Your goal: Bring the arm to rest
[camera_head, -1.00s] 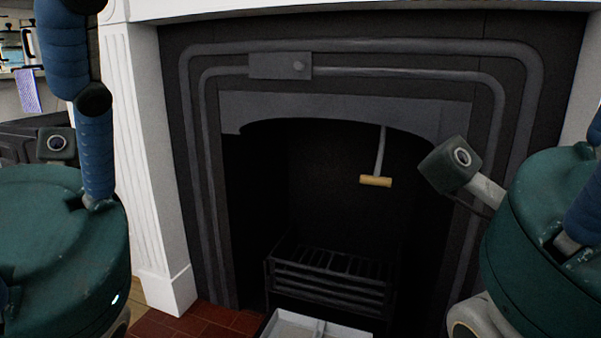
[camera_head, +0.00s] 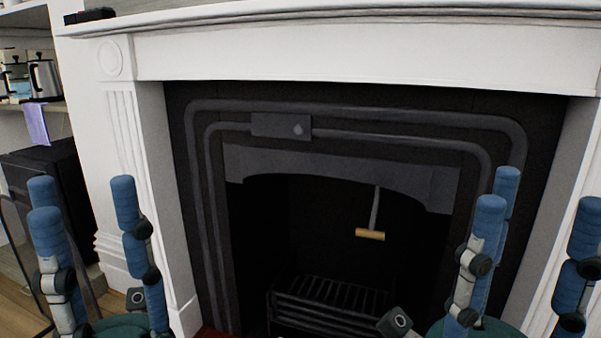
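My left gripper (camera_head: 84,198) is at the lower left, in front of the white fireplace's left side. Its blue jointed fingers point up and stand spread apart, with nothing between them. My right gripper (camera_head: 541,203) is at the lower right, in front of the fireplace's right side. Its blue fingers also point up, spread apart and empty. Both green palms are partly cut off by the bottom edge. The arms behind the grippers are mostly out of view.
A white fireplace surround (camera_head: 350,55) with a dark metal insert (camera_head: 340,160) fills the middle. A wooden-ended handle (camera_head: 370,234) hangs above the black grate (camera_head: 330,303). A dark cabinet (camera_head: 40,185) and a shelf with a kettle (camera_head: 44,78) are at left.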

